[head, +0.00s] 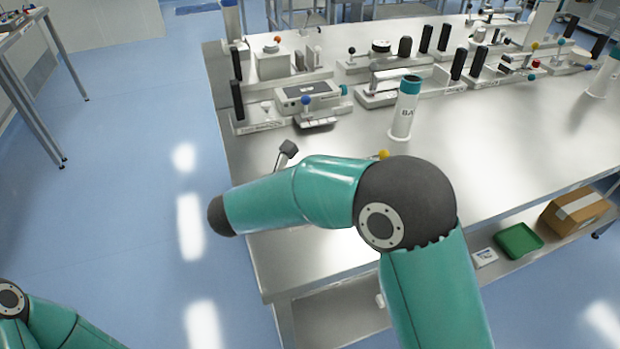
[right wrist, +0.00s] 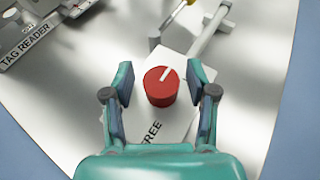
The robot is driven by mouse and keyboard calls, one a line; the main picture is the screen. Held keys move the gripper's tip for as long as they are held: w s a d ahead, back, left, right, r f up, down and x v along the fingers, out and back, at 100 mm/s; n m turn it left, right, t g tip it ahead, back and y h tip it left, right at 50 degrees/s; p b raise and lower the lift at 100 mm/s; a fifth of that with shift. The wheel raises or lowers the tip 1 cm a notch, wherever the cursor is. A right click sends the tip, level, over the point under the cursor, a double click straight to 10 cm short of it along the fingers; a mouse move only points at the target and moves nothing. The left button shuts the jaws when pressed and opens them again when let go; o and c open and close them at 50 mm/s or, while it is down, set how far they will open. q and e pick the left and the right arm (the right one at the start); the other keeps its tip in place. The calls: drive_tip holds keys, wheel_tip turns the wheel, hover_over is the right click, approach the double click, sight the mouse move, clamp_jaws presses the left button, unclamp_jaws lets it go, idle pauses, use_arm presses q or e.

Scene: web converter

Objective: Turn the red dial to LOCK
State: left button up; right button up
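My right gripper (right wrist: 160,76) is open, one finger on each side of the dial, with a visible gap on both sides. In the head view my right arm hides the dial and the right gripper. Only a part of my left arm shows at the lower left; its gripper is out of view.
A tag reader (right wrist: 28,45) lies left of the dial, and a grey bar (right wrist: 208,32) runs behind it. In the head view, a white cylinder with a teal top (head: 404,110) stands on the metal table (head: 480,140). Several fixtures line the back.

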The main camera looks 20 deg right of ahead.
drive_tip(key=shift+s+a, duration=0.1)
drive_tip(key=v, duration=1.1)
drive_tip(key=shift+a+r, duration=0.2)
drive_tip(key=shift+a, duration=0.05)
drive_tip(key=shift+s, duration=0.2)
